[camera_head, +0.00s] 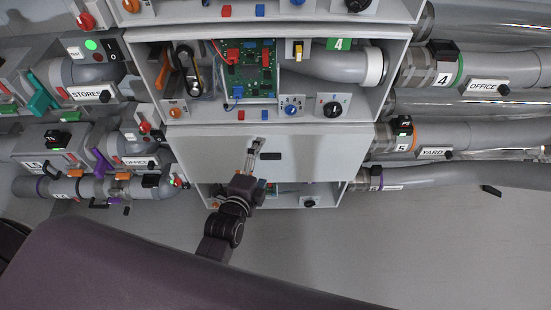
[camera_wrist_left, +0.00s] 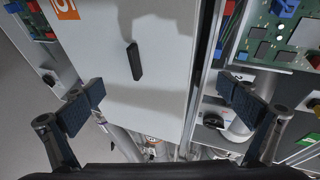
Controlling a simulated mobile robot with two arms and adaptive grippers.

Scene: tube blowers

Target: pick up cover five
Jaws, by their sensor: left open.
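Cover five is a flat light-grey panel (camera_head: 315,140) over the front of a box in the middle of the head view, with a small dark handle (camera_head: 271,156) near its centre. In the left wrist view the cover (camera_wrist_left: 160,25) carries an orange label with a 5 (camera_wrist_left: 65,9), and its black handle (camera_wrist_left: 134,61) stands between the spread fingers, farther off. My left gripper (camera_head: 252,152) is open and empty, in front of the cover and just left of the handle in the head view. My right gripper is not in view.
An open box above holds a green circuit board (camera_head: 246,68) and a grey pipe, with a green 4 label (camera_head: 339,44). Pipes marked OFFICE (camera_head: 487,87) and YARD (camera_head: 434,153) run off right. More pipes and valves are at left. Bare grey floor (camera_head: 430,240) lies lower right.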

